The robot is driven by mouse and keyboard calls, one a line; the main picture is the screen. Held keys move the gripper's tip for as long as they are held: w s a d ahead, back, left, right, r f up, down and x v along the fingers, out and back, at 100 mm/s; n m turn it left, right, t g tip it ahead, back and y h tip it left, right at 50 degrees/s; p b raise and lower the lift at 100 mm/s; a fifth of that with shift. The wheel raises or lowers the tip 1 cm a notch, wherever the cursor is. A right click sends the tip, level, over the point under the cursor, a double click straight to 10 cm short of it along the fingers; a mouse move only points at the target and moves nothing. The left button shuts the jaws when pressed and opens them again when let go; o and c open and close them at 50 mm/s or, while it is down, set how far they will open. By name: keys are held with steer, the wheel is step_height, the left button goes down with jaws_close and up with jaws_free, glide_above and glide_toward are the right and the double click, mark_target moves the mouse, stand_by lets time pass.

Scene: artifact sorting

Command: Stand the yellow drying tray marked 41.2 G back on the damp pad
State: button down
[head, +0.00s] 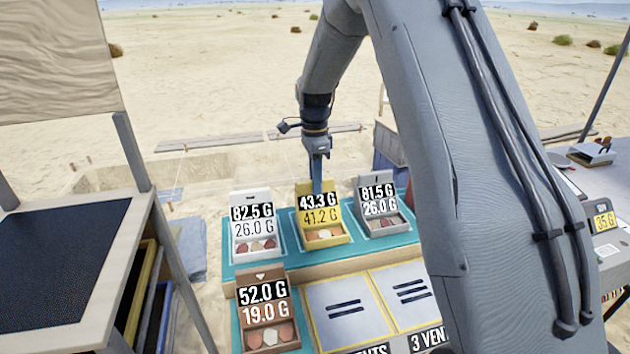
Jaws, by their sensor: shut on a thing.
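The yellow drying tray (338,226) stands upright in the middle of a teal surface, with 43.3 G on a black band above 41.2 G. Small reddish and pale pieces lie in its front. My gripper (317,186) comes down from above and is shut on the top of this tray's back panel. The fingertips are partly hidden. I cannot tell whether the tray's base touches the teal surface (291,246). I cannot tell for sure which surface is the damp pad.
A white tray (253,210) stands left and a grey tray (377,194) right of the yellow one. A brown tray (265,331) stands in front, left of pale panels (345,311). A wooden cabinet (147,215) is at left. My arm hides much of the right side.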

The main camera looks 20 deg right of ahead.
steer(key=shift+f, duration=0.1)
steer(key=c, duration=1.7)
jaws_free()
step_height(320, 180, up, 12)
steer(key=b, duration=0.3)
steer(key=s+f+n, duration=0.4)
steer(key=s+n, duration=0.2)
steer(key=s, duration=0.4)
steer(key=s+f+n+t, duration=0.1)
steer(key=s+f+n, duration=0.3)
steer(key=s, duration=0.6)
steer(key=s+f+n, duration=0.5)
steer(key=s+n, duration=0.3)
steer(key=s, duration=0.2)
steer(key=shift+a+f+t, duration=0.1)
steer(key=shift+t, duration=0.2)
